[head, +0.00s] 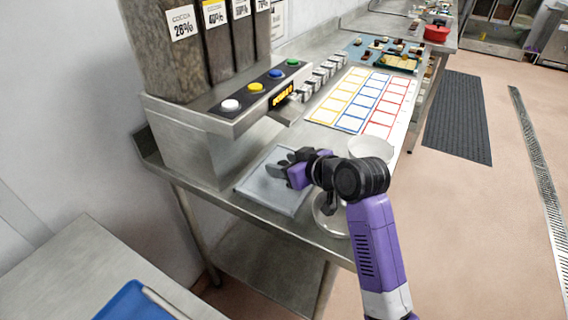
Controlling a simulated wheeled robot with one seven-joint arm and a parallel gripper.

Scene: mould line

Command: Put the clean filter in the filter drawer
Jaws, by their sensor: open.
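My gripper (284,164) hangs over a flat grey tray (250,184) on the steel counter, in front of the dispenser. It is open, with its dark fingers spread. I cannot make out anything between the fingers, and my wrist hides part of the tray. The dispenser (185,150) is a steel box with several cocoa hoppers on top and coloured buttons along its front edge. I cannot clearly identify a clean filter or a filter drawer in this view.
A pale bowl (370,150) and a round metal dish (328,214), partly hidden by my arm, stand near the counter's front edge. A white sheet with coloured squares (330,118) lies behind. A lower-left table (75,262) carries a blue item (130,303).

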